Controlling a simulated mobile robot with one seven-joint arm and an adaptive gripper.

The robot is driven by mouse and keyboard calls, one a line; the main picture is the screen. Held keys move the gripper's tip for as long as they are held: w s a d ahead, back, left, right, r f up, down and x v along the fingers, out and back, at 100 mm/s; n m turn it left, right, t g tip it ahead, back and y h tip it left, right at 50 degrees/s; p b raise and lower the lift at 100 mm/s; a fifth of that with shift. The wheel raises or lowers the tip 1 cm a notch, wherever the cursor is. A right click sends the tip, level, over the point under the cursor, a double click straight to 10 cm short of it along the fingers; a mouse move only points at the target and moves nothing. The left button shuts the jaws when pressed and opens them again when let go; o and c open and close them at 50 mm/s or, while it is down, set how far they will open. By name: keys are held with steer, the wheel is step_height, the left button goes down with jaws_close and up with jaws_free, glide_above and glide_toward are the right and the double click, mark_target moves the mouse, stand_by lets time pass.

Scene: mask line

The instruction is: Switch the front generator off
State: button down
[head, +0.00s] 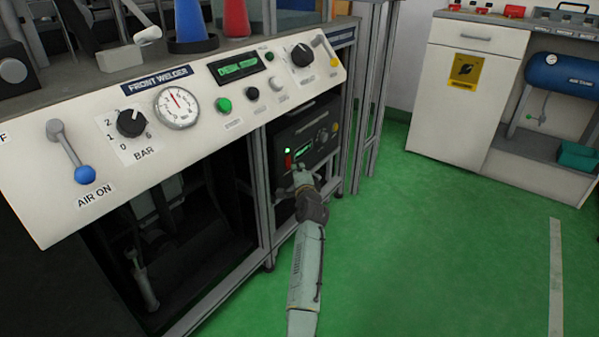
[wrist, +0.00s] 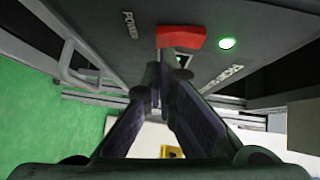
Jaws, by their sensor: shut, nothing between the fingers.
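The front generator (head: 318,126) is a dark box in the frame under the front welder panel. Its face has a small green display (head: 304,152) and a red power switch (head: 288,162). In the wrist view the red switch (wrist: 181,37) sits beside the POWER label (wrist: 130,25), and a green lamp (wrist: 227,43) is lit to its right. My gripper (head: 301,168) is in front of the generator face. In the wrist view its shut, empty fingertips (wrist: 166,58) are at the lower edge of the switch and partly cover it. I cannot tell whether they touch it.
The sloped front welder panel (head: 230,125) with knobs, a gauge and a blue-tipped air lever (head: 85,174) overhangs at upper left. Metal frame posts (head: 371,90) stand right of the generator. A white cabinet (head: 465,95) is further right. Green floor (head: 440,260) between is clear.

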stand_by(0.3)
steer(key=shift+w+a+f+m+t+b, duration=0.1)
steer(key=shift+w+a+m+t+b, duration=0.25)
steer(key=shift+b, duration=0.8)
steer(key=shift+s+d+f, duration=0.1)
steer(key=shift+s+d, duration=0.05)
steer(key=shift+s, duration=0.05)
